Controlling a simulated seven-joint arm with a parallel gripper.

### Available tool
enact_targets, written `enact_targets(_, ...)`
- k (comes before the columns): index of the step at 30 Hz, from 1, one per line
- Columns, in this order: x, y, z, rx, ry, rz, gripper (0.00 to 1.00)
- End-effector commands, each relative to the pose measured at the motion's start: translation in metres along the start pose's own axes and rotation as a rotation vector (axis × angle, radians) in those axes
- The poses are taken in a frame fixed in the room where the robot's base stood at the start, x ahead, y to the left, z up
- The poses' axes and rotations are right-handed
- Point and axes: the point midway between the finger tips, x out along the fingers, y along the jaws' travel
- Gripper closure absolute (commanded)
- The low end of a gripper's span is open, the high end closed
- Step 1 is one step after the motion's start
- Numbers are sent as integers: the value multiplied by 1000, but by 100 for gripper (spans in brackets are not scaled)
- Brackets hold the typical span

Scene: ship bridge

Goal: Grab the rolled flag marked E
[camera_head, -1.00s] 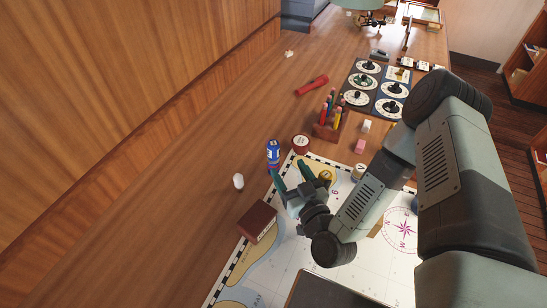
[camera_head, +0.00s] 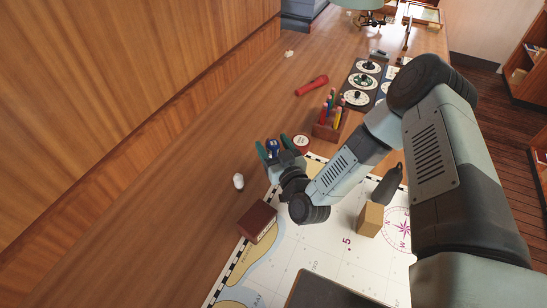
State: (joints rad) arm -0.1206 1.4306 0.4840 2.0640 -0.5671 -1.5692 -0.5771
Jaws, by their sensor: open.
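The rolled flag (camera_head: 272,146) is a small blue upright roll near the chart's far-left corner. Its marking is too small to read now. My gripper (camera_head: 274,148) is open, with one green finger on each side of the roll as seen from this camera. I cannot tell whether the fingers touch it. The gripper hides the roll's lower part.
A red-and-white round tin (camera_head: 301,141) stands close to the right of the gripper. A pencil holder (camera_head: 328,130), a red torch (camera_head: 312,86), a small white object (camera_head: 238,181), a brown box (camera_head: 257,222) and a tan block (camera_head: 370,218) are around. Bare wood lies left.

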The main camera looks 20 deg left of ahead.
Motion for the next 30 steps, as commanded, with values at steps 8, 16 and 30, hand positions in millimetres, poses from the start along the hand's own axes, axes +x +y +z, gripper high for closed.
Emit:
enact_targets(8,0,0,0,0,0,0,66)
enact_targets(16,0,0,0,0,0,0,100)
enact_targets(30,0,0,-41,-2,4,-1,100)
